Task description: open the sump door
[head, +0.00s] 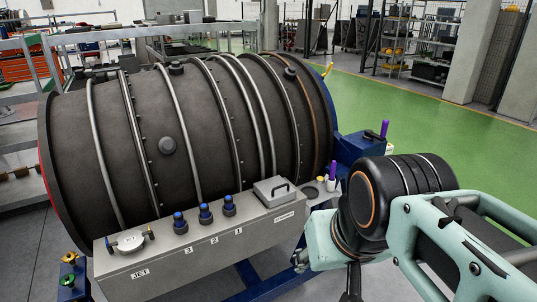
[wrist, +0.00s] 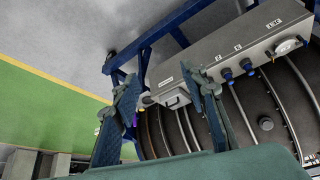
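The sump door is not clearly labelled in what I can read. A small grey lid with a dark handle (head: 273,191) lies flat, apparently shut, at the right end of the grey box (head: 185,254) in front of the engine. In the wrist view a handled lid (wrist: 175,101) shows between my fingers, at the end of the grey box (wrist: 205,66). My gripper (wrist: 160,72) is open with nothing between its fingertips, apart from the lid as far as I can tell. In the head view only a dark part of my gripper shows at the bottom edge.
Blue knobs (head: 204,214) and a round white fitting (head: 130,241) stand on the box top. The dark ribbed engine (head: 185,135) rises behind it. Purple-handled items (head: 332,176) stand right of the box. A blue stand (head: 258,290) is below; green floor (head: 440,135) is clear.

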